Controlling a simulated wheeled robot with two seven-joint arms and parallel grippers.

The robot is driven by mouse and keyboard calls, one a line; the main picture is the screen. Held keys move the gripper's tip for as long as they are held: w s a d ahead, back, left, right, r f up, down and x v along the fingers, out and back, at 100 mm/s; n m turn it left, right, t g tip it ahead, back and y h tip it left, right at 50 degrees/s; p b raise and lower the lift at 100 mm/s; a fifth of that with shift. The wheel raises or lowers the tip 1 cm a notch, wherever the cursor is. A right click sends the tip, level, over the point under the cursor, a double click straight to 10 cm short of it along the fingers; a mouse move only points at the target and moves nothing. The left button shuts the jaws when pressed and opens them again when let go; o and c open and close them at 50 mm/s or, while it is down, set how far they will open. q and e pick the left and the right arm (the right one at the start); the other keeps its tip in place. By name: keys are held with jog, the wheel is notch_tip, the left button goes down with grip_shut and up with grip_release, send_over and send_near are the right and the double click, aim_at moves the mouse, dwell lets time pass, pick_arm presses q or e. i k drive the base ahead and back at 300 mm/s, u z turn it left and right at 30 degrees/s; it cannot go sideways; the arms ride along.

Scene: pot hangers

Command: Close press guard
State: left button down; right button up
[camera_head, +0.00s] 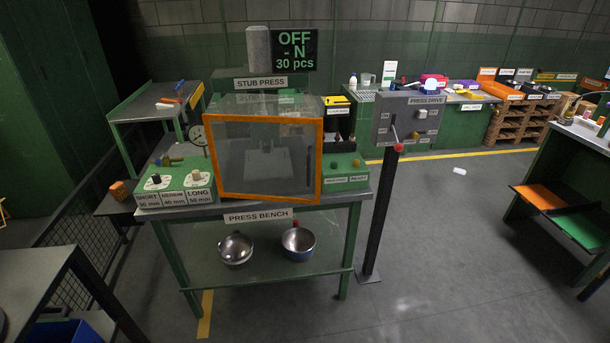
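The press guard (262,117) is a clear panel in an orange frame, upright at the front of the stub press on the press bench (345,196). A dark upright strip, perhaps a handle, shows near its right edge. I cannot tell whether the guard is fully shut against the clear housing (250,102) behind it. A grey block inside the press shows dimly through the panel. The sign (294,48) above reads "OFF - N 30 pcs". Neither of my grippers is in view.
A press drive box (408,118) with a red-knobbed lever stands on a post right of the bench. A gauge (197,135) and a green block (175,186) sit left of the guard. Two bowls (298,242) are on the lower shelf. The floor in front and right is mostly clear.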

aim_at(207, 117)
jog(key=k, duration=0.3)
jog(key=u, duration=0.85)
jog(key=i, duration=0.75)
jog(key=z, duration=2.25)
